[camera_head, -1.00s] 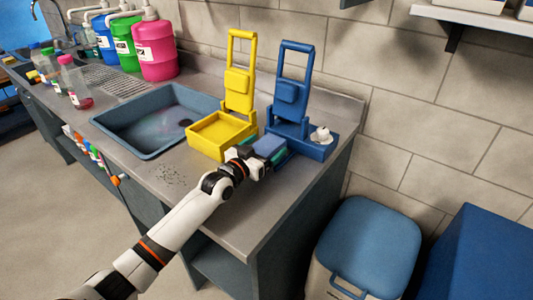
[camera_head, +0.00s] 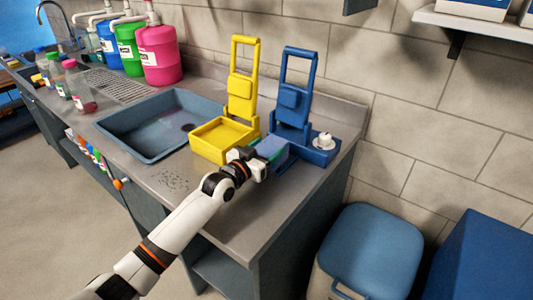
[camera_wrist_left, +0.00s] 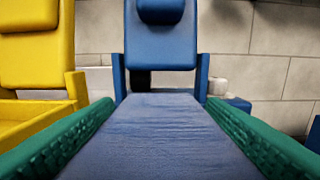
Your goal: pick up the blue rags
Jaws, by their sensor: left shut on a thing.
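The blue rags (camera_head: 272,149) show as a blue-grey block at the front left of the blue stand (camera_head: 293,95). In the left wrist view the rags (camera_wrist_left: 158,135) fill the space between two green textured finger pads and reach toward the blue stand (camera_wrist_left: 160,45). My left gripper (camera_head: 268,151) is shut on the rags. Its fingers and the rags partly hide the blue stand's tray (camera_head: 322,153). I cannot tell whether the rags still touch the tray. My right gripper is not in view.
A yellow stand with a tray (camera_head: 222,138) is close on the left of the gripper. A small white object (camera_head: 323,141) sits on the blue tray. A sink (camera_head: 155,125) lies further left. The counter's front right (camera_head: 255,205) is clear; a blue-lidded bin (camera_head: 370,245) stands below.

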